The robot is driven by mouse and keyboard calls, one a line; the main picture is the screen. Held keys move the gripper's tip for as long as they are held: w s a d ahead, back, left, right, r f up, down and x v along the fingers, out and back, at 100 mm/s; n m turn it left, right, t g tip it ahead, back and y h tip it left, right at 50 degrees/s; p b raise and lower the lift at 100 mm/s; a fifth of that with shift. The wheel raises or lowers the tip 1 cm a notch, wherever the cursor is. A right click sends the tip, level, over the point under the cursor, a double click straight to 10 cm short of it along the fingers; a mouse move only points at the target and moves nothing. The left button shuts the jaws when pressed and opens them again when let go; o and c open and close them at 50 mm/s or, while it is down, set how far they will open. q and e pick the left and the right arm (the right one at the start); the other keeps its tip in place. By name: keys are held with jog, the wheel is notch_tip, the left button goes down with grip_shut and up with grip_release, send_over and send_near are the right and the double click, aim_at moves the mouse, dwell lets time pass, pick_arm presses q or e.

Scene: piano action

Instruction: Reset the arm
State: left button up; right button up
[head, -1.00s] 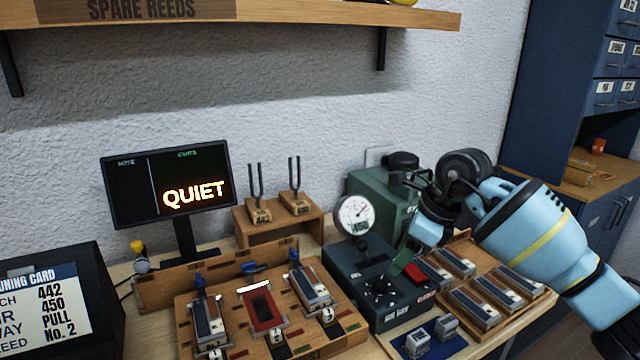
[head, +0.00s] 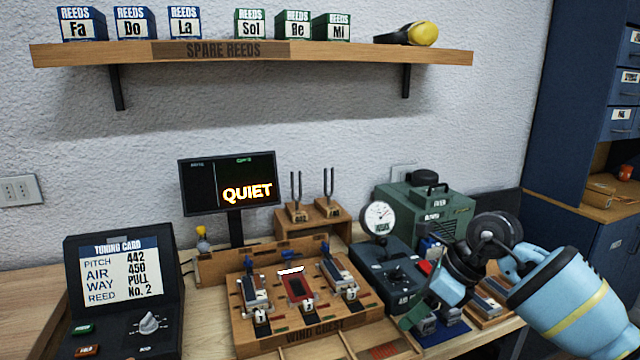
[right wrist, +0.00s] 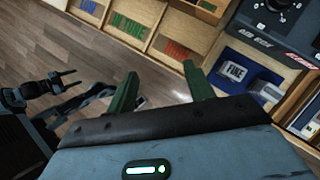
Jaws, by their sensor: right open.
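My right arm comes in from the lower right in the head view. Its right gripper (head: 418,316) hangs low over the front right of the bench, beside a small blue mat (head: 445,334). In the right wrist view, its two green fingers (right wrist: 163,88) stand apart with nothing between them, above the floor and the bench's front edge. My left gripper does not show in the head view. Dark jointed parts at the left of the right wrist view are too unclear to name.
The wooden reed stand (head: 310,333) and the dark gauge box (head: 372,262) are near the right gripper. A green machine (head: 440,208) stands behind. A tuning card box (head: 124,290), a monitor (head: 228,184) reading QUIET and a shelf (head: 130,52) with reed boxes also show.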

jog(key=s+a+f+m+t+y+p, duration=0.1)
jog(key=s+a+f+m+t+y, duration=0.1)
jog(key=s+a+m+y, duration=0.45)
jog(key=s+a+f+m+t+y+p, duration=0.1)
jog(key=s+a+f+m+y+p, duration=0.15)
jog(key=s+a+m+y, duration=0.35)
jog(key=s+d+f+m+t+h+p, duration=0.1)
jog(key=s+d+f+m+t+h, duration=0.4)
jog(key=m, duration=0.7)
jog(key=s+d+f+m+t+h, duration=0.35)
jog(key=f+m+t+h, duration=0.35)
jog(key=m, duration=0.4)
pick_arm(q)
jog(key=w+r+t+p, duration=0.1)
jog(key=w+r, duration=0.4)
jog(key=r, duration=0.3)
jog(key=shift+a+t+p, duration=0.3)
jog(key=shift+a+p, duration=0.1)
pick_arm(e)
jog(key=s+d+f+m+g+h, duration=0.2)
jog(key=s+d+f+m+g, duration=0.1)
jog(key=s, duration=0.7)
jog(key=s+d+f+m+g+h, duration=0.2)
jog(key=s+d+f+m+g, duration=0.2)
jog(key=s+f+m, duration=0.3)
jog(key=s+f+g, duration=0.1)
jog(key=s+f, duration=0.2)
jog(key=shift+s, duration=0.2)
